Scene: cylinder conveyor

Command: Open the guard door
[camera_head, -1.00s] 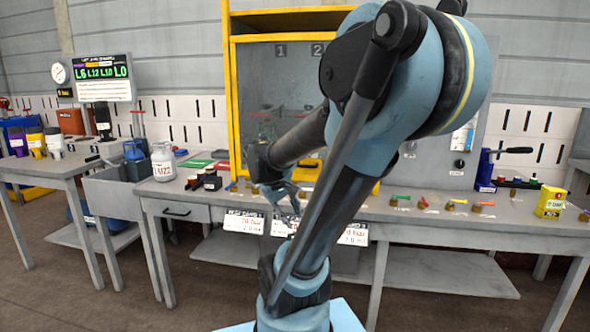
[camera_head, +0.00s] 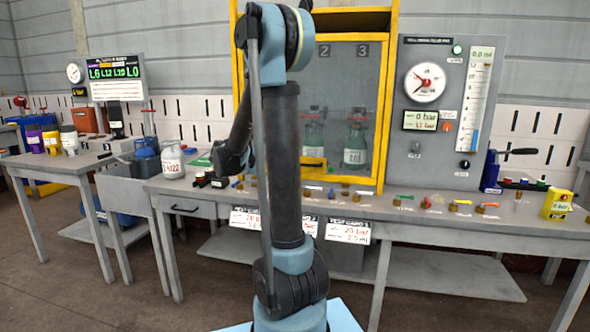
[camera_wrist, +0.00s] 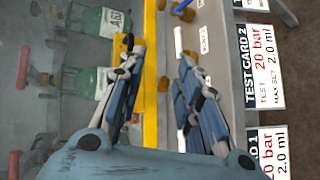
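The guard door (camera_head: 340,80) is a clear panel in a yellow frame, standing down across the front of the cabinet. A short yellow handle (camera_head: 313,162) sits low on it. In the wrist view a yellow bar, seemingly this handle (camera_wrist: 119,48), is beside the left finger, left of the yellow frame strip (camera_wrist: 150,75). My gripper (camera_wrist: 160,55) is open, its two blue fingers apart with nothing clearly between them. I cannot tell whether the left finger touches the bar. In the head view my arm hides the gripper and the door's left part.
Green bottles (camera_head: 355,147) stand behind the panel. A gauge board (camera_head: 450,110) is right of the cabinet. Small fittings (camera_head: 425,203) lie along the bench (camera_head: 400,222) front. Test cards (camera_head: 347,231) hang at the bench edge. A white-labelled jar (camera_head: 172,160) stands left.

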